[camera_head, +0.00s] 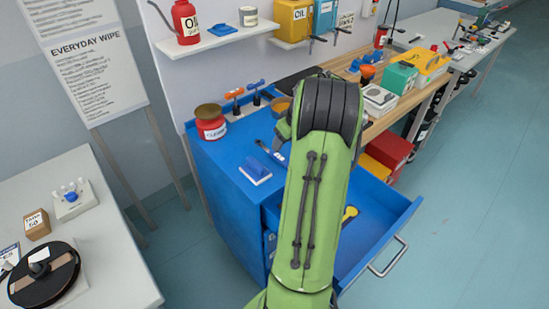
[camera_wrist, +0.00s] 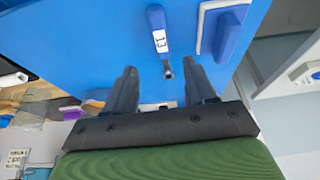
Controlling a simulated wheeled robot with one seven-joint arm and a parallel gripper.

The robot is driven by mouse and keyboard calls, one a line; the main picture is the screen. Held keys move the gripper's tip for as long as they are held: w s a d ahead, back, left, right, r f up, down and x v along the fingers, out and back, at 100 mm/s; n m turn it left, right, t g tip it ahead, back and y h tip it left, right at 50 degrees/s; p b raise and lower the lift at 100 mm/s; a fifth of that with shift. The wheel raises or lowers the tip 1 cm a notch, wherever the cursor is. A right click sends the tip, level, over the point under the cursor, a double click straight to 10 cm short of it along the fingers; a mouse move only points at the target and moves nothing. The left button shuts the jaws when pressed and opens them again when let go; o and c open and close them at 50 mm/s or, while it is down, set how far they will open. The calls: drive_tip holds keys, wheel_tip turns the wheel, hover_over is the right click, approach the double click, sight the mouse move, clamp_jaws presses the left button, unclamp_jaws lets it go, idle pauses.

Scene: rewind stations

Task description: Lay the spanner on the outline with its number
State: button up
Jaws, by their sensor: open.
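The spanner (camera_wrist: 158,40) has a blue handle, a white tag reading 13 and a small metal head. It lies on the blue cabinet top (camera_wrist: 90,40), and in the head view (camera_head: 268,151) it shows partly, left of my arm. My gripper (camera_wrist: 160,75) is open in the wrist view, its two dark fingers on either side of the spanner's head end. It holds nothing; I cannot tell its height above the top. My green arm hides the gripper in the head view. A yellow shape (camera_head: 350,213) shows in the open blue drawer (camera_head: 378,222); no numbered outline is readable.
A blue and white block (camera_head: 255,171) lies close beside the spanner. A red tin (camera_head: 210,122) stands at the cabinet's back left corner. The pulled-out drawer juts over the floor at the front. A wooden bench with cases and tools (camera_head: 395,90) continues to the right.

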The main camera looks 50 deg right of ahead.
sight(277, 155)
drive_tip(key=b+x, duration=0.1)
drive_tip(key=x, duration=0.6)
drive_tip(key=shift+w+a+f, duration=0.1)
drive_tip(key=shift+w+f, duration=0.1)
drive_tip(key=shift+f, duration=0.15)
drive_tip(key=shift+r, duration=0.1)
clamp_jaws()
